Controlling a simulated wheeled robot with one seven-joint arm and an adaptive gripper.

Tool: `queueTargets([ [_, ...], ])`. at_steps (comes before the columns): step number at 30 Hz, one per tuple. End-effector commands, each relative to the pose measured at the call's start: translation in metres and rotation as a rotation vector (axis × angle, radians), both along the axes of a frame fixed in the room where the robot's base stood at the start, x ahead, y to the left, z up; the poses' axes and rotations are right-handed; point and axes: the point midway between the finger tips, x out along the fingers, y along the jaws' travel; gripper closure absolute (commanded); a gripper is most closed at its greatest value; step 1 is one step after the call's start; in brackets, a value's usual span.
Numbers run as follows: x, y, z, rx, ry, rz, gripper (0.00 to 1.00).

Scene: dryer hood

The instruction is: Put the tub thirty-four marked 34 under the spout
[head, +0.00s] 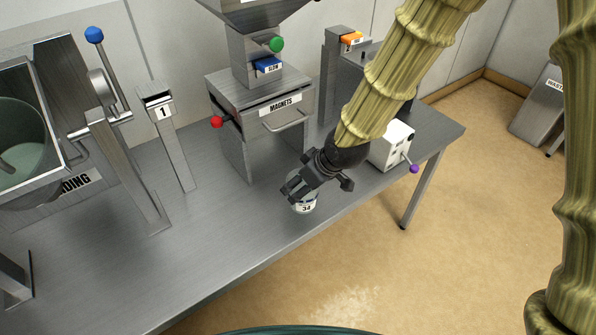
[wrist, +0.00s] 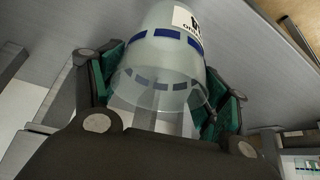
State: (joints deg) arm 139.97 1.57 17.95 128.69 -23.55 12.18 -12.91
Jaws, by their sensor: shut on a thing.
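The tub thirty-four (head: 305,207) is a small pale tub with a label reading 34, near the bench's front edge in the head view. My gripper (head: 299,189) is shut on it from above and covers its upper part. In the wrist view the tub (wrist: 165,60) is translucent with blue marks and a partly cut-off label, between my green-padded fingers. I cannot tell if its base touches the bench. A steel housing marked MAGNETS (head: 280,105) stands behind and left of the tub, under a hopper (head: 255,12). No spout opening shows clearly.
The steel bench (head: 220,235) is clear left of the tub. A post marked 1 (head: 163,112) and a large tilted vessel (head: 22,150) stand left. A white box with a purple-knobbed lever (head: 414,169) stands right. A red knob (head: 216,121) juts from the housing.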

Motion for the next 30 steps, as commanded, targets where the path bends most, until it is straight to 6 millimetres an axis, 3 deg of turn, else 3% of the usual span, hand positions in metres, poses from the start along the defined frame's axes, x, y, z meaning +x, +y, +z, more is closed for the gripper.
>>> queueTargets([
  [6,0.045,0.006,-0.003,0.001,0.0,-0.002,0.47],
  [12,0.074,0.011,-0.006,0.001,0.001,-0.002,0.47],
  [19,0.082,0.012,-0.011,0.0,0.001,-0.001,0.47],
  [30,0.082,0.012,-0.043,0.0,0.0,-0.001,0.47],
])
